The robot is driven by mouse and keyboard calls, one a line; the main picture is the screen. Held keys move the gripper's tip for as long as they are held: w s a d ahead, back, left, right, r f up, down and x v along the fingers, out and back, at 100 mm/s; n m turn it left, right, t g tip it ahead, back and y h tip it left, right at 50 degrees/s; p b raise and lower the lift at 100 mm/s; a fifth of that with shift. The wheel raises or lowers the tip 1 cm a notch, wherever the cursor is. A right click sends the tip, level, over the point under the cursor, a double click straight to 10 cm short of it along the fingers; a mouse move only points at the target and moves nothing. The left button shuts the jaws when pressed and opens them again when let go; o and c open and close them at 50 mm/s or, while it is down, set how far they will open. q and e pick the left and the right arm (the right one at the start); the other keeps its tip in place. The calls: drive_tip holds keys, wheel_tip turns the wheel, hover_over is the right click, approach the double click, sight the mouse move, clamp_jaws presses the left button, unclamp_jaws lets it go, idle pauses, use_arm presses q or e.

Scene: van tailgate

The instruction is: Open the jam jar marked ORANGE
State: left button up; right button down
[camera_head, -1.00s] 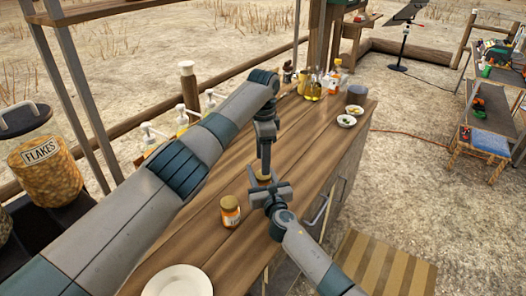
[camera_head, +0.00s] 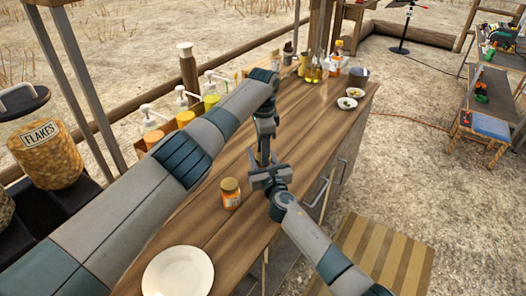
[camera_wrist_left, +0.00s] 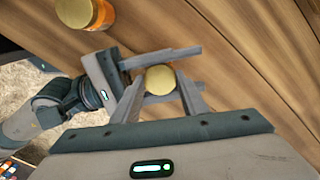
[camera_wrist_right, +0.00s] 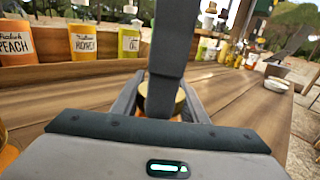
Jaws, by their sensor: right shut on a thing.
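A jar with a gold lid (camera_wrist_left: 160,80) stands between my two grippers over the counter; its label is hidden. My right gripper (camera_head: 268,176) is shut around the jar's body from the side. The jar also shows between its fingers in the right wrist view (camera_wrist_right: 162,100). My left gripper (camera_head: 263,158) points down from above, its fingers on either side of the lid, seemingly with slight gaps. A second jar (camera_head: 231,193), orange with a gold lid, stands on the counter nearer the plate; it also shows in the left wrist view (camera_wrist_left: 85,12). Its label is too small to read.
A white plate (camera_head: 178,272) lies on the near end of the wooden counter (camera_head: 205,225). Pump bottles (camera_head: 184,118) line the back edge; the right wrist view shows PEACH and HONEY labels. Bottles (camera_head: 316,70) and two small bowls (camera_head: 350,97) stand at the far end.

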use_arm(q)
drive_tip(key=shift+n, duration=1.8)
drive_tip(key=o, duration=1.2)
drive_tip(key=shift+r, duration=2.25)
drive_tip(key=shift+c, duration=0.5)
